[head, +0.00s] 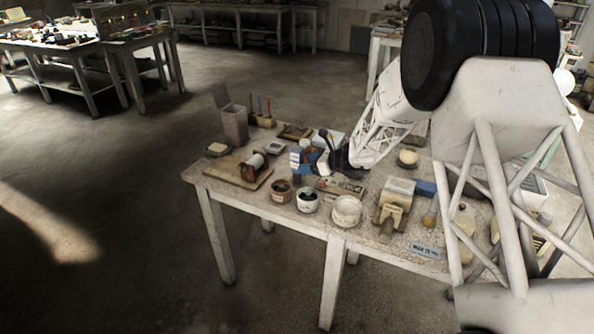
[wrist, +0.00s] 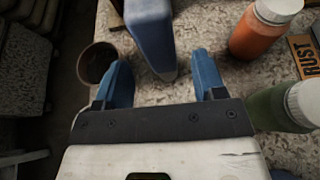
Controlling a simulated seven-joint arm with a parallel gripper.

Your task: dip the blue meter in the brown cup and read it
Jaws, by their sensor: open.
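In the wrist view, the blue meter (wrist: 150,38) has a paler bluish-grey face. Its near end lies between the two blue fingers of my gripper (wrist: 163,66), with a gap on each side. My gripper is open and holds nothing. The brown cup (wrist: 97,64) stands just left of the left finger, and part of it is hidden by that finger. In the head view, my gripper (head: 335,160) is low over the middle of the table. A brown cup (head: 281,191) stands at the front left of it. The arm hides part of the area behind.
In the wrist view, an orange bottle (wrist: 255,32) and a green bottle (wrist: 285,106) with white caps stand at right, by a RUST label (wrist: 303,55). In the head view, a dark-filled white cup (head: 307,200) and a cream bowl (head: 347,211) line the front. The table is crowded.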

